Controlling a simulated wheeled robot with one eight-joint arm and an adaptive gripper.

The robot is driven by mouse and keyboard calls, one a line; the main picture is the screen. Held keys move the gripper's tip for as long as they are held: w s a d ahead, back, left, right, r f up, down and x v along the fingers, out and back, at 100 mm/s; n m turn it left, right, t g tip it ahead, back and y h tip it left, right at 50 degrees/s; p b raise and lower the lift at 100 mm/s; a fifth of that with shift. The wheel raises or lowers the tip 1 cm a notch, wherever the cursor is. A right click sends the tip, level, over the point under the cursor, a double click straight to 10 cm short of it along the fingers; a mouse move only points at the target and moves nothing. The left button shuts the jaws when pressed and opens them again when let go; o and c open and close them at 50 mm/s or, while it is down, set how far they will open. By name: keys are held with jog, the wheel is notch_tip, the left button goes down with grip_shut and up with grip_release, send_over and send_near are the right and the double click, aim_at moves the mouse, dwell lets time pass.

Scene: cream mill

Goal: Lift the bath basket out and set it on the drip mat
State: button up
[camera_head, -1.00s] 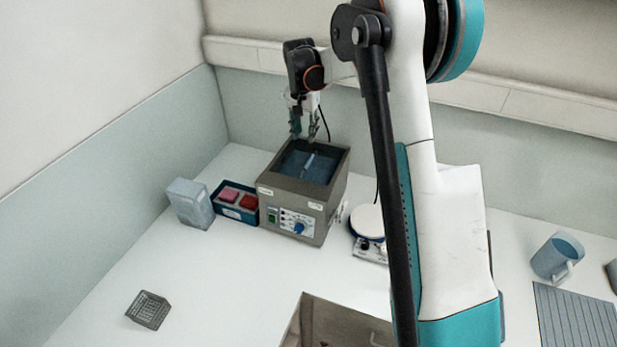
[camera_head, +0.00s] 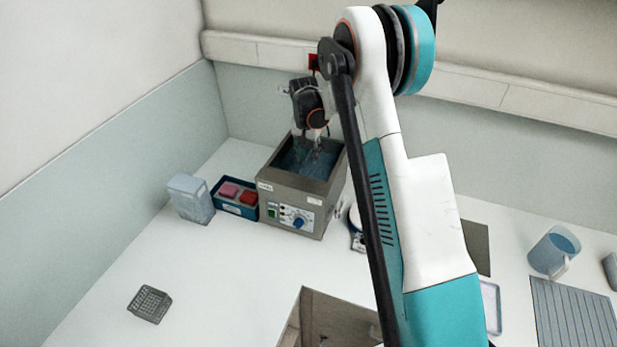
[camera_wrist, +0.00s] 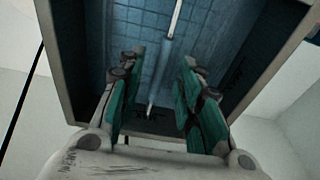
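The bath (camera_head: 288,198) is a grey box with a dial and a green switch on its front, its open top showing blue. In the wrist view the basket (camera_wrist: 148,20) shows as a blue-tinted mesh inside the bath, with a pale bar-like handle (camera_wrist: 174,18) above it. My gripper (camera_head: 316,148) is down at the bath's opening. In the wrist view its green fingers (camera_wrist: 160,75) are apart, one on each side of the handle, with a gap to it. A grey ribbed mat (camera_head: 570,315), which looks like the drip mat, lies at the far right.
A blue tray (camera_head: 236,208) with pink and red blocks and a pale container (camera_head: 190,198) stand left of the bath. A small grey basket-like rack (camera_head: 150,303) lies front left. A blue jug (camera_head: 555,252) stands behind the ribbed mat. A bench opening (camera_head: 335,320) is in front.

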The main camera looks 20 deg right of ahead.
jog(key=shift+w+d+f, duration=0.1)
jog(key=shift+f, duration=1.1)
grip_shut()
jog(key=shift+r, duration=0.15)
notch_tip(320, 180, up, 22)
jog(key=shift+p, duration=0.3)
